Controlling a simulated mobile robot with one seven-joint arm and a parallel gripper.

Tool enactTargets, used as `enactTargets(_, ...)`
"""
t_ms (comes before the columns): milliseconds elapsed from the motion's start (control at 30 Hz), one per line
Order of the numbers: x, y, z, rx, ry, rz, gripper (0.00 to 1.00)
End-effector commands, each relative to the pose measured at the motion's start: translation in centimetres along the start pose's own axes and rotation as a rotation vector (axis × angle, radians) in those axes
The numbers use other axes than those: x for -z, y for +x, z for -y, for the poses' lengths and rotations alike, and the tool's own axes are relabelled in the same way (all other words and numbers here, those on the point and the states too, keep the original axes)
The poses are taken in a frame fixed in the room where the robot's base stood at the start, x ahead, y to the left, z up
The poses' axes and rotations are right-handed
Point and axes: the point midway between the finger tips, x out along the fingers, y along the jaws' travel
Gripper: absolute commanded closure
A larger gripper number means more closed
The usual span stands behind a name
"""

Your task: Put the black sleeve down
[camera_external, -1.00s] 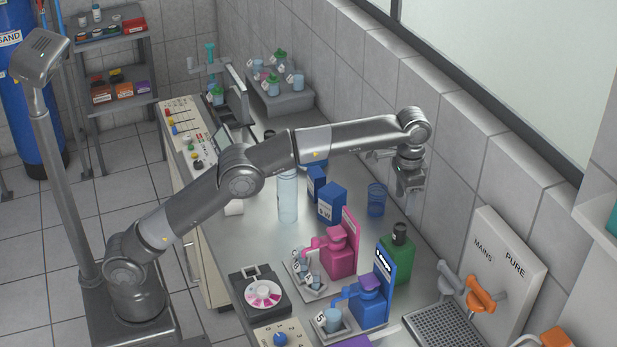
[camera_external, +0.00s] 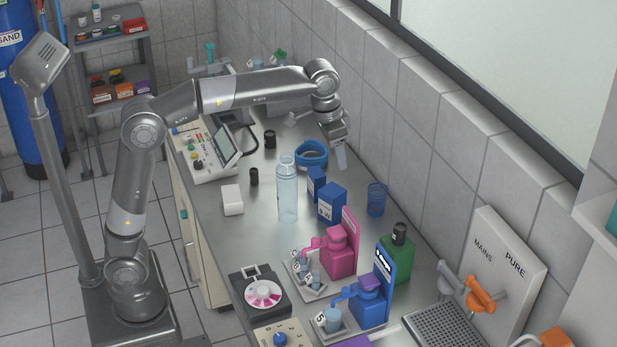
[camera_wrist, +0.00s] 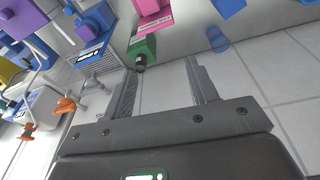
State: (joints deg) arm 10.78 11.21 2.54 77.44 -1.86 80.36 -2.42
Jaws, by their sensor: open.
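Two small black cylinders stand upright on the bench in the external view, one farther back (camera_external: 270,140) and one nearer the front edge (camera_external: 254,176). Either could be the black sleeve; I cannot tell which. My gripper (camera_external: 341,156) is raised near the back wall, to the right of both and apart from them. In the wrist view my gripper (camera_wrist: 160,72) has its two fingers spread with nothing between them. Neither black cylinder can be made out in the wrist view.
A blue ring (camera_external: 312,160) lies below and left of my gripper. A tall clear bottle (camera_external: 287,192), blue boxes (camera_external: 332,202), a blue-tinted beaker (camera_external: 377,199) and a white block (camera_external: 232,200) stand nearby. Bare bench lies around the black cylinders.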

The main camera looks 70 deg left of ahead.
Motion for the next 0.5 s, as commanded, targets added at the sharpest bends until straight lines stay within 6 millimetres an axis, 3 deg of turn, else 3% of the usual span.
enactTargets(33, -1.9, -0.8, 0.7, 0.000, -0.008, -0.018, 0.47)
enactTargets(233, -8.9, -1.9, 2.8, 0.005, -0.030, -0.085, 0.47)
enactTargets(500, -19.1, -0.7, 4.7, 0.022, -0.057, -0.174, 0.47)
